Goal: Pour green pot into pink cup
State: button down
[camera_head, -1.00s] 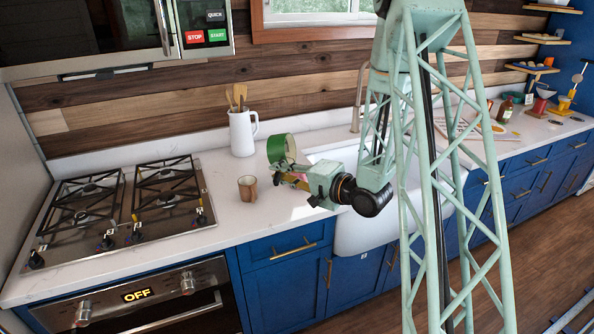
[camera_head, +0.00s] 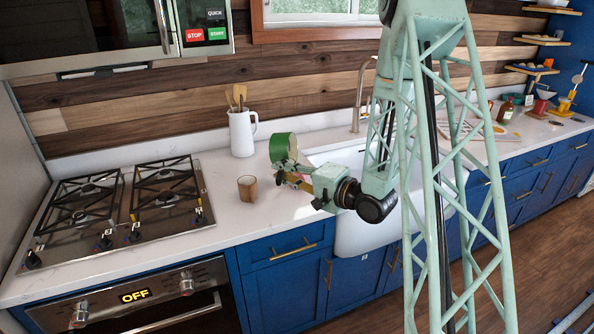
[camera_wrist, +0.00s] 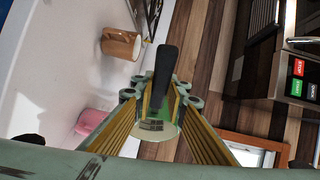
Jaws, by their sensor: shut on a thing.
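My gripper (camera_head: 292,172) is shut on the green pot (camera_head: 283,147) and holds it above the white counter, left of the sink. The pot is tipped well over in the head view. The wrist view shows part of the green pot (camera_wrist: 152,142) and a black handle (camera_wrist: 163,75) between the yellow fingers; the exact grip is hard to make out. The pink cup (camera_wrist: 90,120) stands on the counter in the wrist view, partly cut off by my gripper. In the head view it is mostly hidden behind my gripper. The pot's contents cannot be seen.
A brown cup (camera_head: 247,188) stands on the counter left of my gripper. A white utensil pitcher (camera_head: 241,133) is behind it. A gas cooktop (camera_head: 130,205) lies further left. The sink (camera_head: 340,158) and faucet (camera_head: 360,98) are to the right.

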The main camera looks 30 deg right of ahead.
jog(key=shift+s+d+m+t+y+b, duration=0.3)
jog(key=shift+t+b, duration=0.3)
jog(key=shift+b, duration=0.65)
dwell(0.4)
jog(key=shift+r, duration=0.1)
dwell(1.7)
jog(key=g+p, duration=0.1)
jog(key=p, duration=0.2)
jog(key=shift+w+a+r, duration=0.25)
jog(key=shift+w+a, duration=0.05)
jog(key=g+p, duration=0.1)
jog(key=w+a+n+h+p, duration=0.1)
jog(key=p, duration=0.1)
jog(key=shift+w+a+f+g+h, duration=0.1)
jog(key=shift+a+f+g+h, duration=0.2)
jog(key=shift+f+g, duration=0.1)
jog(key=shift+w+a+r+n+g+h+p, duration=0.2)
jog(key=shift+r+g+p, duration=0.2)
jog(key=shift+p, duration=0.55)
jog(key=shift+w+a+r+n+g+h+p, duration=0.1)
jog(key=shift+a+r+g+h+p, duration=0.2)
jog(key=shift+p, duration=0.65)
